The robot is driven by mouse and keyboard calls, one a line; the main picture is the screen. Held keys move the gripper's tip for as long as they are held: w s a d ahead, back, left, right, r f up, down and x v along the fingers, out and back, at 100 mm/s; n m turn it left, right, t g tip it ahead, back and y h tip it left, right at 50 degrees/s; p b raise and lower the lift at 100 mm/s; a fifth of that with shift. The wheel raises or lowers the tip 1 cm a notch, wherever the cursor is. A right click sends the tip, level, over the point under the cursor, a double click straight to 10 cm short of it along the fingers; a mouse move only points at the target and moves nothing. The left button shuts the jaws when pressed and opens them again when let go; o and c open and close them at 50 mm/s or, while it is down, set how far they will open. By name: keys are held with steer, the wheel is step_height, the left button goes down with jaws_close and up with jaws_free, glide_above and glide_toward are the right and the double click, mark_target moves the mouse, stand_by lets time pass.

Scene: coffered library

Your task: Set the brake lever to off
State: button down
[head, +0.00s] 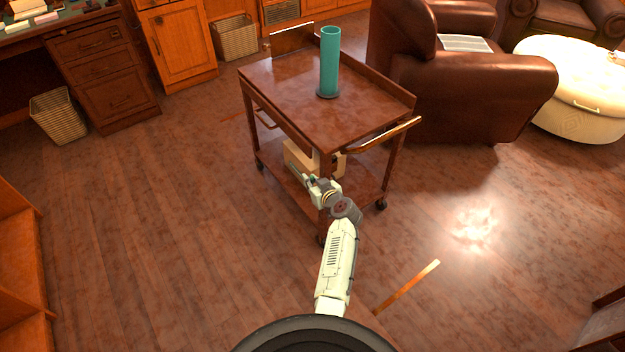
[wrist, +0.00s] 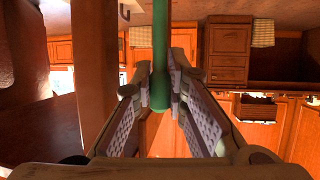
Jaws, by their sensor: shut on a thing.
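The brake lever is a green rod with a rounded end (wrist: 160,55) in the wrist view, running between my two fingers from the top of the picture. My gripper (wrist: 158,78) is shut on it near its end. In the head view my gripper (head: 312,181) is small, at the near side of the wooden cart (head: 290,90), below its top. A bit of green shows there at the fingers. The lever's mount and its off mark cannot be made out.
A teal cylinder (head: 330,62) stands on a dark disc on the cart top. A tan box (head: 298,155) sits on the lower shelf. A brown armchair (head: 470,95) stands close at the right.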

steer(key=c, duration=1.6)
jaws_free()
steer(key=v, duration=1.2)
